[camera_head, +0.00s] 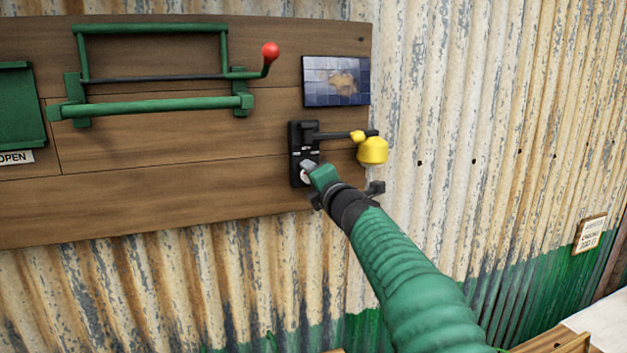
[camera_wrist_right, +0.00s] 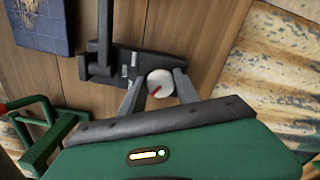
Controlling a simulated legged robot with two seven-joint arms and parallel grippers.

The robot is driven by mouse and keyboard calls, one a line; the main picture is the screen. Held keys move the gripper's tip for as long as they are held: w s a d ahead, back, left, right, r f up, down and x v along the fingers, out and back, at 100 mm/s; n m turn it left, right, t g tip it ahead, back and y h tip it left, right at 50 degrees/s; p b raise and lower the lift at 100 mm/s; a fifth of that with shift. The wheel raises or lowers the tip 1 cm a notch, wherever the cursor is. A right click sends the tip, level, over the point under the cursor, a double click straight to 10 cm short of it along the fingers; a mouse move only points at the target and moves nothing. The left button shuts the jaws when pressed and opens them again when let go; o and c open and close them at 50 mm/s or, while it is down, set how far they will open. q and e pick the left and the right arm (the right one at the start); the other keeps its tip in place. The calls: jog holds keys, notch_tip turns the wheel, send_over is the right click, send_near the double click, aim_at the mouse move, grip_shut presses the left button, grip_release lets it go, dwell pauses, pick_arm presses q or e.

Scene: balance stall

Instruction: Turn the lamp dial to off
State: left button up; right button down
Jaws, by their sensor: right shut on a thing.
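The lamp dial (camera_wrist_right: 160,82) is a round white knob with a red pointer mark, on a black wall plate (camera_wrist_right: 150,64). The same plate (camera_head: 302,134) shows in the head view on the wooden board, with the dial low on it and mostly hidden by my gripper. My right gripper (camera_wrist_right: 160,88) has one grey finger on each side of the dial and is shut on it; it also shows in the head view (camera_head: 308,172). The yellow lamp (camera_head: 373,151) hangs from a black arm right of the plate. My left gripper is not in view.
A dark blue tiled panel (camera_head: 336,81) is above the plate. A green frame with a red-knobbed crank (camera_head: 270,52) is to the left, and a green box with an OPEN label (camera_head: 15,157) at the far left. A small sign (camera_head: 590,233) hangs at right on the corrugated wall.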

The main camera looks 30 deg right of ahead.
jog(key=shift+a+f+n, duration=0.1)
jog(key=shift+f+n, duration=0.35)
jog(key=shift+n, duration=0.15)
jog(key=c, duration=0.9)
grip_release()
jog(key=shift+r, duration=0.1)
jog(key=shift+c, duration=0.2)
jog(key=shift+o, duration=0.2)
jog(key=shift+r, duration=0.1)
